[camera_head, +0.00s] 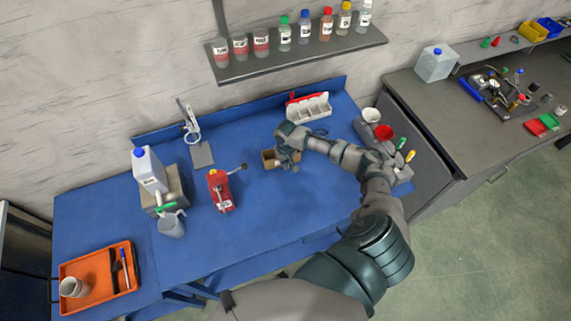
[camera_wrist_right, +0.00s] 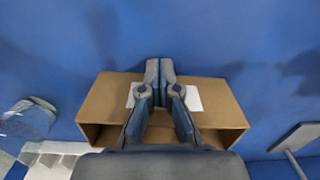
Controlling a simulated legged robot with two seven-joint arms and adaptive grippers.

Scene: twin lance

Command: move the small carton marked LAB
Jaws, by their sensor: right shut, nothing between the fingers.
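The small brown carton (camera_head: 268,158) lies on the blue bench in the head view, partly hidden by my right gripper. In the right wrist view the carton (camera_wrist_right: 225,103) shows an open side towards the bottom of the picture and a white label, mostly covered by the fingers, so I cannot read it. My right gripper (camera_head: 288,164) is shut and empty at the carton; its fingertips (camera_wrist_right: 159,64) lie across the carton's face in the wrist view. I cannot tell whether they touch it. My left gripper is not in view.
A red device (camera_head: 221,191) stands left of the carton. A white rack (camera_head: 309,108) with a red item stands behind it. A white jug (camera_head: 149,169), a grey pitcher (camera_head: 172,225) and an orange tray (camera_head: 98,280) are further left.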

